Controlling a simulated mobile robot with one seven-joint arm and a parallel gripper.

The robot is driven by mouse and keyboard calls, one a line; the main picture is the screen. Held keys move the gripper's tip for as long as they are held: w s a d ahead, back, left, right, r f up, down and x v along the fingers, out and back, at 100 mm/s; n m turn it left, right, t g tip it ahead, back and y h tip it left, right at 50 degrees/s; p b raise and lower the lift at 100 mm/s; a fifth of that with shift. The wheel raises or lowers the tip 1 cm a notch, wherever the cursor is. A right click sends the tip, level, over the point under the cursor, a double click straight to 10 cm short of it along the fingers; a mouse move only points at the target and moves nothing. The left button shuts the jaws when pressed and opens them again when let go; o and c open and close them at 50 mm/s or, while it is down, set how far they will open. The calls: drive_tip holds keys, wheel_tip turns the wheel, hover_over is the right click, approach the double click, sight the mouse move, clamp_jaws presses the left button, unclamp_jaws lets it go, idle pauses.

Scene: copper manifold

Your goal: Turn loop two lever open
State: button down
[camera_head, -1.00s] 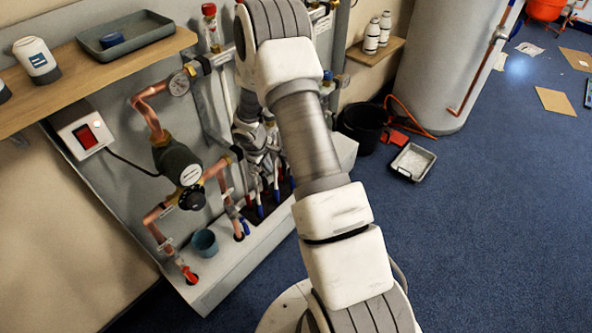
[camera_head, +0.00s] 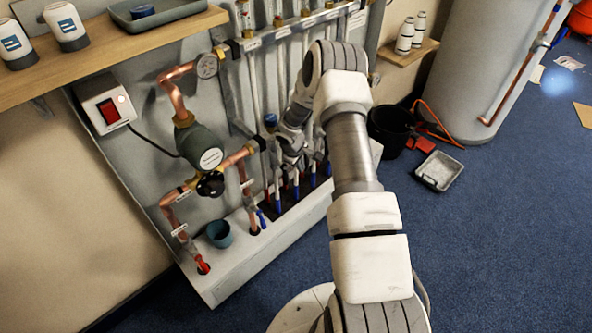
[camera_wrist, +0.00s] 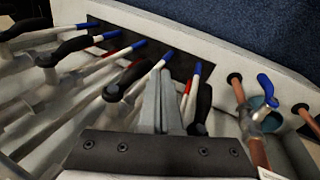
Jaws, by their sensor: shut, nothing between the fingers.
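The loop valves with black levers stand in a row in the wrist view. One black lever (camera_wrist: 125,82) is just left of my gripper (camera_wrist: 160,78), and another black lever (camera_wrist: 203,108) is just right of it. A further black lever (camera_wrist: 62,48) is farther left. I cannot read which one is loop two. My gripper's grey fingers are together and empty, pointing between the two nearer levers; I cannot tell whether they touch one. In the head view my gripper (camera_head: 288,158) is low in front of the manifold pipes, and my arm hides part of the row.
White pipes with red and blue ends run close around the fingers. A blue lever (camera_wrist: 268,90) on a copper pipe stands to the right. The head view shows a pump (camera_head: 200,146), a teal cup (camera_head: 219,233), a shelf (camera_head: 120,58) and a black bucket (camera_head: 390,130).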

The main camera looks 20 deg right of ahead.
drive_tip(key=shift+w+d, duration=0.2)
drive_tip(key=shift+d, duration=0.1)
drive_tip(key=shift+w+d+f+b, duration=0.25)
drive_tip(key=shift+w+d+b, duration=0.05)
drive_tip(key=shift+d+b, duration=0.2)
drive_tip(key=shift+d, duration=0.1)
idle(0.4)
